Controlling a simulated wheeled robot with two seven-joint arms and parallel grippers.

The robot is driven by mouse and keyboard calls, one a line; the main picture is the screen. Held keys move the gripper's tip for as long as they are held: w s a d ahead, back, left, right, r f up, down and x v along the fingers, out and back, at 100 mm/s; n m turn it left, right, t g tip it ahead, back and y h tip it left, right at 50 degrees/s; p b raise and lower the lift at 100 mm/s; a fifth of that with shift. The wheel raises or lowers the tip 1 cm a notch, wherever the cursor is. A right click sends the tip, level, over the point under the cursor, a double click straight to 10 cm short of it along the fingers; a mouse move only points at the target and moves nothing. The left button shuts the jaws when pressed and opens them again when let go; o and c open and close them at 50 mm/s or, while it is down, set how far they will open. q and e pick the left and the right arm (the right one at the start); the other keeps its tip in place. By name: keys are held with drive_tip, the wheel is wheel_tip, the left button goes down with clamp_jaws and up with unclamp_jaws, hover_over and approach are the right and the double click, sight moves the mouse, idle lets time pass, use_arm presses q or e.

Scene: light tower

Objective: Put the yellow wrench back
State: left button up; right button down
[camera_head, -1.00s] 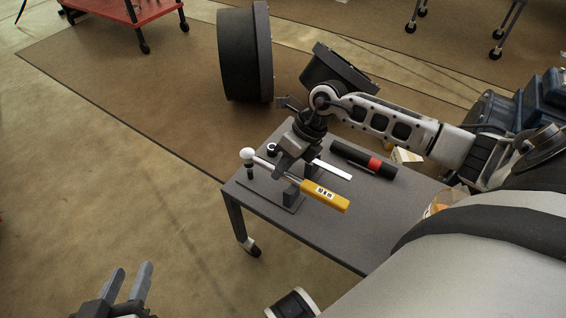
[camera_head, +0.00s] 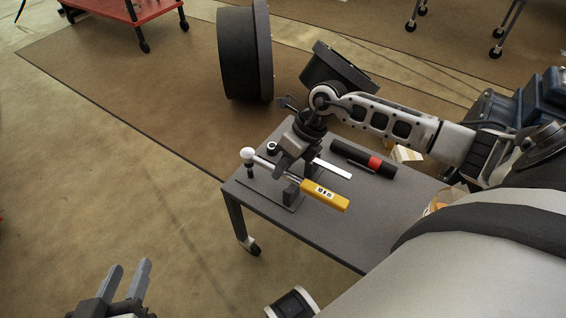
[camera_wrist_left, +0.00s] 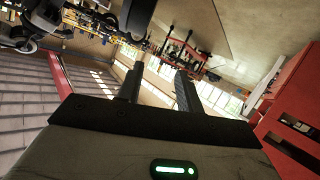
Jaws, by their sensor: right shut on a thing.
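The yellow wrench (camera_head: 324,195) has a yellow handle, a metal shaft and a pale round head. It lies across a dark holder (camera_head: 289,197) on the grey cart, with its handle toward the right. My right gripper (camera_head: 284,167) comes down over the wrench's shaft and is shut on it. The exact contact of the fingers is partly hidden by the gripper body. My left gripper (camera_head: 127,283) is open and empty, low at the left over the floor. Its spread fingers also show in the left wrist view (camera_wrist_left: 158,84).
The grey cart (camera_head: 375,220) also holds a black tool with a red band (camera_head: 363,159) and a flat silver piece (camera_head: 333,169). A large dark drum (camera_head: 243,53) stands behind. A red cart (camera_head: 120,12) is at the far left. Floor left of the grey cart is clear.

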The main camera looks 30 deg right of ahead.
use_arm(q)
drive_tip(key=shift+w, duration=0.15)
use_arm(e)
drive_tip(key=shift+f, duration=0.1)
drive_tip(key=shift+f+b, duration=0.6)
drive_tip(key=shift+f, duration=0.05)
drive_tip(key=shift+f+b, duration=0.55)
drive_tip(key=shift+f, duration=0.25)
use_arm(q)
drive_tip(key=shift+f+t, duration=0.3)
use_arm(e)
drive_tip(key=c, duration=1.3)
unclamp_jaws()
drive_tip(key=shift+f, duration=0.1)
use_arm(q)
drive_tip(key=shift+r, duration=0.1)
